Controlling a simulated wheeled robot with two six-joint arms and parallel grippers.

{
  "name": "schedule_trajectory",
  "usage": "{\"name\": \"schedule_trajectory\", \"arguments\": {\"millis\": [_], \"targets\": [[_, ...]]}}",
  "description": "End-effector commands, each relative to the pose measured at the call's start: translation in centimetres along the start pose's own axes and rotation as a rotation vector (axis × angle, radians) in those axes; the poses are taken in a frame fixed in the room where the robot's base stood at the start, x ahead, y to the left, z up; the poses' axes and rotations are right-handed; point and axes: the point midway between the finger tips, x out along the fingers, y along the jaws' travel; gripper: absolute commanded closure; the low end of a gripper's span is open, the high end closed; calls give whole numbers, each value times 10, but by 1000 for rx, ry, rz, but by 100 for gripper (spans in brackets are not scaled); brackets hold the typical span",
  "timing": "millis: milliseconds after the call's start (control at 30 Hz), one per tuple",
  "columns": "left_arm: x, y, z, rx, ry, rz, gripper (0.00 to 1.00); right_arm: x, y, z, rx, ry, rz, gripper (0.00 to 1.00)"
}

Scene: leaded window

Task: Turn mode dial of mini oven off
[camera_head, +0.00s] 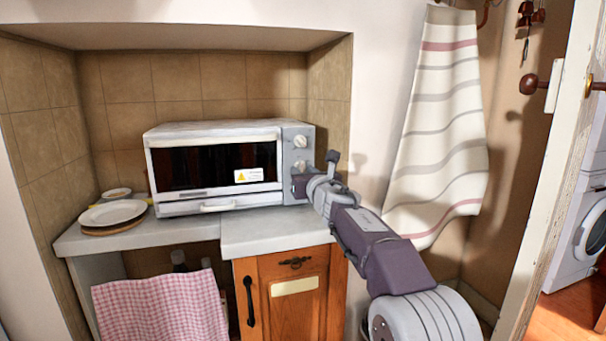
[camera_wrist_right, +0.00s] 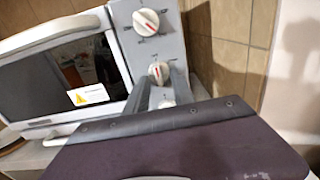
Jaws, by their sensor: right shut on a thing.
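The white mini oven (camera_head: 215,165) stands on the counter in a tiled niche, its door closed. Its grey right-hand panel carries a column of white dials. The top dial (camera_head: 300,141) and the middle dial (camera_head: 300,166) show in the head view; both have red marks in the wrist view, at the top dial (camera_wrist_right: 146,21) and middle dial (camera_wrist_right: 158,72). My right gripper (camera_head: 299,187) is at the panel's lower part, below the middle dial. Its fingers stand either side of the lowest dial (camera_wrist_right: 166,103), shut on it; the gripper hides that dial in the head view. My left gripper is out of view.
Plates (camera_head: 113,213) sit on the counter left of the oven. A checked cloth (camera_head: 160,308) hangs below, beside a wooden cabinet (camera_head: 293,300). A striped towel (camera_head: 440,130) hangs on the wall to the right of the niche. The counter front (camera_head: 270,235) is bare.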

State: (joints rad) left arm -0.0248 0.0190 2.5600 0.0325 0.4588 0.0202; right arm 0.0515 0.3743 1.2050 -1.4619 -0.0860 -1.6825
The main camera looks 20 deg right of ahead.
Motion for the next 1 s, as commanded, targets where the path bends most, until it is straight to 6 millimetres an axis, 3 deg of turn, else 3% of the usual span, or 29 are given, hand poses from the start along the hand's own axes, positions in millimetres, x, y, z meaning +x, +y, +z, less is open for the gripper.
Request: {"name": "schedule_trajectory", "arguments": {"millis": [467,500,567,867,1000], "targets": [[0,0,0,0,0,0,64,1,0,-3,-14,5,1,100],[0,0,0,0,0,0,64,1,0,-3,-14,5,1,65],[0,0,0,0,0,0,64,1,0,-3,-14,5,1,49],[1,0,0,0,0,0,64,0,0,-1,-13,2,0,49],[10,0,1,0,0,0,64,-14,0,-3,-13,0,0,49]]}}
